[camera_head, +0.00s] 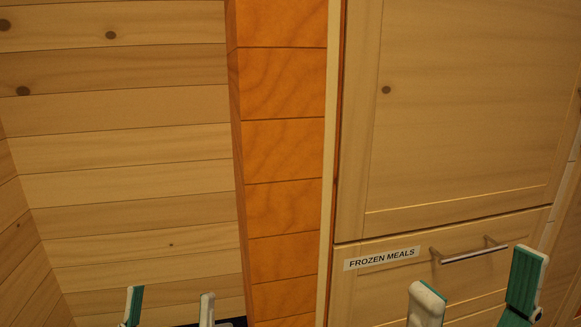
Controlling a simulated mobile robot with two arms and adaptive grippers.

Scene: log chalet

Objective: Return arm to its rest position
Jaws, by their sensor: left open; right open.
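My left gripper (170,308) shows at the bottom edge, left of the middle. Its two fingers stand apart with nothing between them. My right gripper (478,290) is at the bottom right, in front of the drawer labelled "FROZEN MEALS". Its two fingers are wide apart and empty. Whether it touches the drawer front cannot be told, but its fingers lie below and beside the handle in the picture. Both arms behind the grippers are out of view below the picture.
A pale wood cabinet fills the right, with a tall closed door (460,110) above the closed drawer (385,290) and its metal bar handle (470,254). An orange wooden post (282,150) stands left of it. A plank wall (120,140) fills the left.

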